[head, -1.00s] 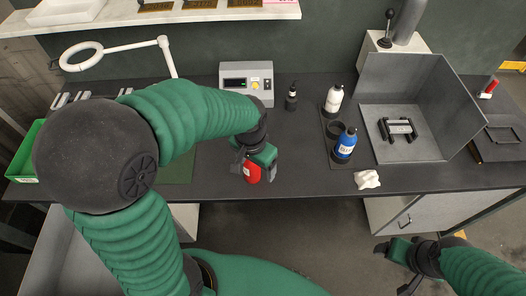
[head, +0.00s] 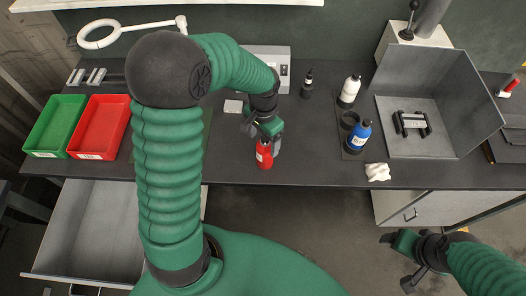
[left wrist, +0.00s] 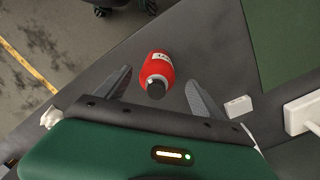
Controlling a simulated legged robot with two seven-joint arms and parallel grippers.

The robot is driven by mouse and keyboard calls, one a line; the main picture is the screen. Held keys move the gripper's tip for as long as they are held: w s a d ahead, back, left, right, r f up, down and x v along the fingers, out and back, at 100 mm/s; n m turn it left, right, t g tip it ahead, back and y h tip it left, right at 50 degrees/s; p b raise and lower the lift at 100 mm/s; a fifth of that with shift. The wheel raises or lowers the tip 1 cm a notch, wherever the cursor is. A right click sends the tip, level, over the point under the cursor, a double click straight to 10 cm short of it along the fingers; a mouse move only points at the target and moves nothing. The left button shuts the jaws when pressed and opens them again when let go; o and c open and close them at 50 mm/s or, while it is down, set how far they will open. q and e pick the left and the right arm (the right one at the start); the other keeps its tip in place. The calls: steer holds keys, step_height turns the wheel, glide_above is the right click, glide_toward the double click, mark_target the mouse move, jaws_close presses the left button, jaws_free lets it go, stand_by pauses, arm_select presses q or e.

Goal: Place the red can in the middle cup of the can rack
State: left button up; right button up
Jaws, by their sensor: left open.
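The red can (head: 265,154), with a dark cap and white label, stands on the dark table near its front edge. My left gripper (head: 266,128) is open, just behind the can in the head view. In the left wrist view the red can (left wrist: 156,72) shows between the two spread grey fingers, with space on both sides. The can rack (head: 352,151) stands to the right. Its middle cup (head: 349,120) looks empty, between a white bottle (head: 349,91) and a blue bottle (head: 358,138).
A white crumpled cloth (head: 377,172) lies in front of the rack. A small black bottle (head: 307,84) stands behind. Green (head: 55,128) and red (head: 98,128) trays are at the left. The table between can and rack is clear.

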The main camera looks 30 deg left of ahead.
mark_target(264, 160)
arm_select(q)
steer(key=f, duration=0.2)
steer(key=d+f, duration=0.1)
steer(key=f, duration=0.1)
steer(key=shift+w+f, duration=0.15)
steer(key=shift+f, duration=0.2)
steer(key=shift+w+f, duration=0.1)
steer(key=shift+f, duration=0.15)
steer(key=shift+a, duration=0.35)
steer(key=shift+c, duration=1.1)
steer(key=shift+a, duration=0.15)
steer(key=c, duration=0.5)
steer(key=shift+d, duration=0.3)
jaws_close()
